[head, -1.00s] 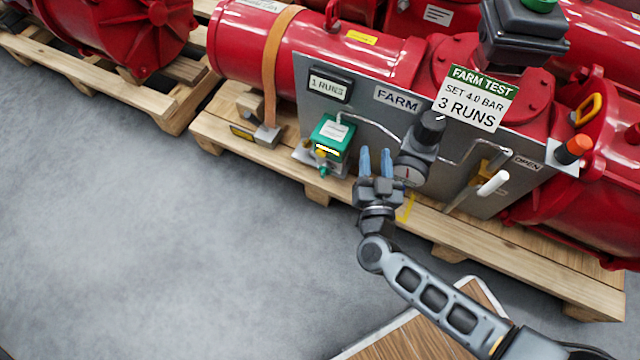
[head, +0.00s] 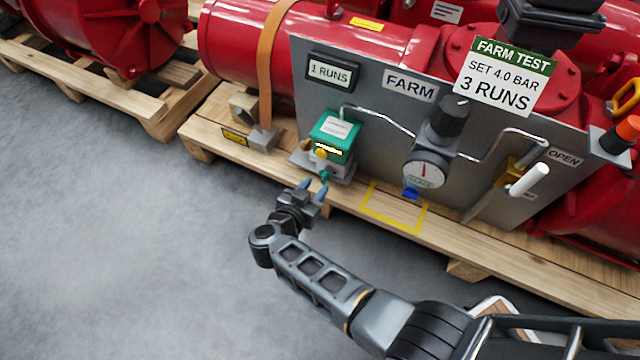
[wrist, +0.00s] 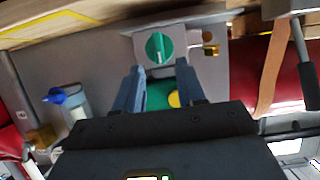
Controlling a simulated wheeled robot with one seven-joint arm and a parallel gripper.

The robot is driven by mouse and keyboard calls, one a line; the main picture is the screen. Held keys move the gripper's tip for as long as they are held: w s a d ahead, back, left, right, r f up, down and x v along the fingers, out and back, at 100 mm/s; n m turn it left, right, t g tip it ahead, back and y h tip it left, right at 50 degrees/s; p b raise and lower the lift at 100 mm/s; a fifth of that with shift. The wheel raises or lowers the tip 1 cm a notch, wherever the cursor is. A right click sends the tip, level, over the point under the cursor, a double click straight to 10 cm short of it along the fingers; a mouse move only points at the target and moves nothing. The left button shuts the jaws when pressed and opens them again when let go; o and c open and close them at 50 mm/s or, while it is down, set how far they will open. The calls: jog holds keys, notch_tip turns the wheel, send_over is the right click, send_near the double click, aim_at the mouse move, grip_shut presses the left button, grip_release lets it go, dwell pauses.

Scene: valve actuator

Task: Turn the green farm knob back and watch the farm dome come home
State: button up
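The green knob (head: 324,175) sits low on the front of a green box (head: 335,135) on the panel labelled FARM. In the wrist view the knob (wrist: 158,48) is round with a white line running roughly up and down the picture. My gripper (head: 312,188) is open and empty, just in front of the knob. In the wrist view its two fingers (wrist: 160,72) point toward the knob, which shows between and beyond their tips; I cannot tell whether they touch it. A black housing (head: 550,22) stands above the panel, its top cut off. No dome shows now.
A gauge (head: 427,172) with a black knob and a blue tap (head: 411,192) stand to the right. A white-ended lever (head: 528,180) is further right. A counter (head: 331,71) reads 1 RUNS. The wooden pallet edge (head: 250,170) lies below; grey floor is clear at left.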

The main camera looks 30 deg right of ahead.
aim_at(323, 178)
jog(key=shift+b+x, duration=0.8)
jog(key=shift+x, duration=1.2)
jog(key=shift+c, duration=0.3)
grip_shut()
